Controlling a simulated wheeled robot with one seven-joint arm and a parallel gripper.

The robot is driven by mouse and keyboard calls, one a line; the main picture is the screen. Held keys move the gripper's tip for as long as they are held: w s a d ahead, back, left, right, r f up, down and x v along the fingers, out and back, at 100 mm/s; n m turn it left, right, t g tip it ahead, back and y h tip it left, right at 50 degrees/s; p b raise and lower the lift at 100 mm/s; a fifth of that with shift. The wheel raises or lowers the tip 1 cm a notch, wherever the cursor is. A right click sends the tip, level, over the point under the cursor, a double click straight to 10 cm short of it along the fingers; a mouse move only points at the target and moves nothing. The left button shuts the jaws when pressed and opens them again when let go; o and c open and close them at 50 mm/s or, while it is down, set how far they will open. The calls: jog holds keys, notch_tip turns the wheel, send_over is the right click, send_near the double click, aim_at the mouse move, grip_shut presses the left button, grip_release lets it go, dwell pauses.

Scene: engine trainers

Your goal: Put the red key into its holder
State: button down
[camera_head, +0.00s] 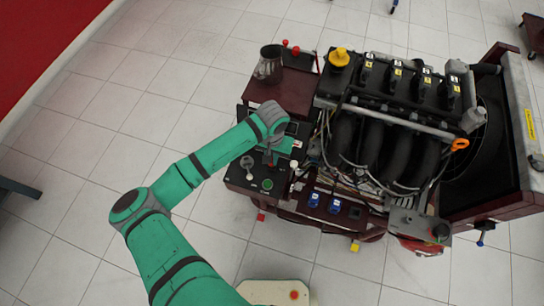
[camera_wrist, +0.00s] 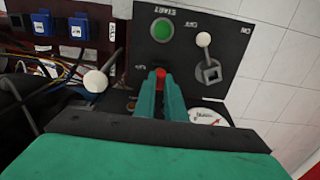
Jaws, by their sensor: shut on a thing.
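In the wrist view the two teal fingers of my gripper (camera_wrist: 160,88) are closed together on the small red key (camera_wrist: 160,73). The key shows at the fingertips, over the black control panel (camera_wrist: 225,62). In the head view my gripper (camera_head: 271,158) is over the same panel, left of the engine. I cannot tell whether the key touches the panel. The key's holder cannot be made out; the fingers cover the panel surface behind the key. A small printed label (camera_wrist: 140,66) shows just left of the key.
A green START button (camera_wrist: 162,30) and a white-knobbed lever (camera_wrist: 205,48) stand on the panel beyond the key. A white round knob (camera_wrist: 95,82) is to the left. A dial (camera_wrist: 208,116) is close to the right finger. The engine (camera_head: 375,140) stands right of the panel.

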jog(key=shift+f, duration=0.1)
jog(key=c, duration=1.4)
grip_release()
jog(key=shift+c, duration=0.2)
jog(key=shift+r, duration=1.5)
jog(key=shift+r, duration=0.1)
jog(key=shift+r, duration=2.4)
